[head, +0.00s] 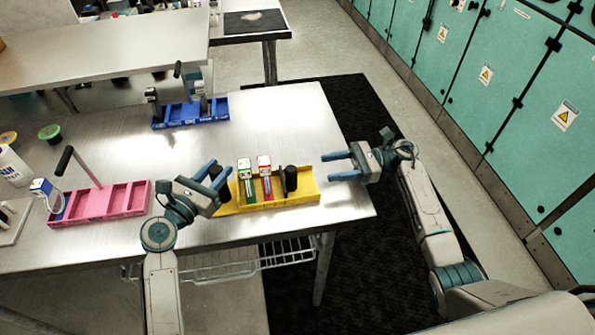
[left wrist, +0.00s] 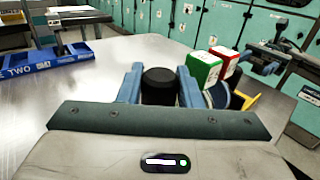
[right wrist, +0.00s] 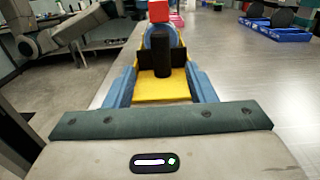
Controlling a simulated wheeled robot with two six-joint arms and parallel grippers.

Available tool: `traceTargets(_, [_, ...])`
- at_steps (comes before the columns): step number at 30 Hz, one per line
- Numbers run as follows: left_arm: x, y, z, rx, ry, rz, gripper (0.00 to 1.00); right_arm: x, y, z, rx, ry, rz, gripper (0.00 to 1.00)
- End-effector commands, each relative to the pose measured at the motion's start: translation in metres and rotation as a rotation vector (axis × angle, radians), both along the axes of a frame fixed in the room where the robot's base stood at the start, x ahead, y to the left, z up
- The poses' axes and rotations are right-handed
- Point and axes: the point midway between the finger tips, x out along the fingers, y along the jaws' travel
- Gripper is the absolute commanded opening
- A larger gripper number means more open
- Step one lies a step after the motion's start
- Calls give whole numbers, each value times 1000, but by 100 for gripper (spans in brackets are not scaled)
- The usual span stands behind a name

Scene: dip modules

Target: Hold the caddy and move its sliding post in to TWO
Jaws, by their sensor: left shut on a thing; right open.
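The yellow caddy (head: 262,203) lies near the right end of the steel table. It holds a green-and-white module (head: 246,181) and a red-and-white module (head: 265,178). My left gripper (head: 211,171) is shut on a black post (left wrist: 160,86) at the caddy's left end. Another black post (head: 290,178) stands upright in the caddy, right of the red module. In the right wrist view this post (right wrist: 163,62) shows ahead, between the lines of the fingers. My right gripper (head: 336,166) is open and empty beside the caddy's right end. The caddy's markings are not readable.
A pink caddy (head: 125,201) with a tilted black-tipped handle lies at left. A blue caddy (head: 178,117) lies at the back; "TWO" is readable on a blue wall in the left wrist view (left wrist: 48,63). The table between is clear. Its right edge lies near my right gripper.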

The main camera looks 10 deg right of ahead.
Motion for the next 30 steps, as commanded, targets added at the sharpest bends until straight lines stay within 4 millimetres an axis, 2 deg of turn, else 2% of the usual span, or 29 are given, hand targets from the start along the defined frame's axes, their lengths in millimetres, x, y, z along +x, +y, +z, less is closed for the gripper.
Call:
traceTargets(9, [0,0,0,1,1,0,0,0,65,1,5,2,-1,50])
traceTargets(15, [0,0,0,1,1,0,0,0,91,0,3,5,-3,50])
traceTargets(20, [0,0,0,1,1,0,0,0,99,0,3,5,-4,50])
traceTargets(27, [0,0,0,1,1,0,0,0,99,0,2,5,-4,50])
traceTargets(28, [0,0,0,1,1,0,0,0,99,0,2,5,-4,48])
traceTargets(30, [0,0,0,1,1,0,0,0,99,0,2,5,-4,34])
